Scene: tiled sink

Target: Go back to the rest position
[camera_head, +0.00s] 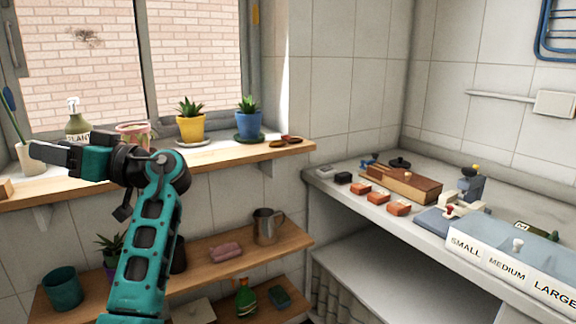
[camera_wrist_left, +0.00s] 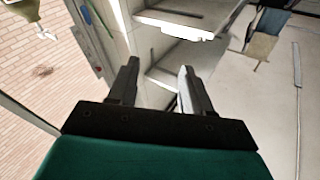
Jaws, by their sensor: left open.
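My left gripper (camera_head: 48,154) is raised in front of the window shelf at the left of the head view, pointing left. In the left wrist view its two fingers (camera_wrist_left: 157,88) are apart with nothing between them. My teal left arm comes up from the bottom of the head view and hides part of the shelves. My right gripper is not in view.
The window shelf (camera_head: 222,156) holds a spray bottle (camera_head: 78,127), a yellow pot (camera_head: 191,128) and a blue pot (camera_head: 249,124). A lower shelf holds a metal mug (camera_head: 268,226). The counter at right holds a wooden box (camera_head: 405,184) and a labelled tray (camera_head: 507,262).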

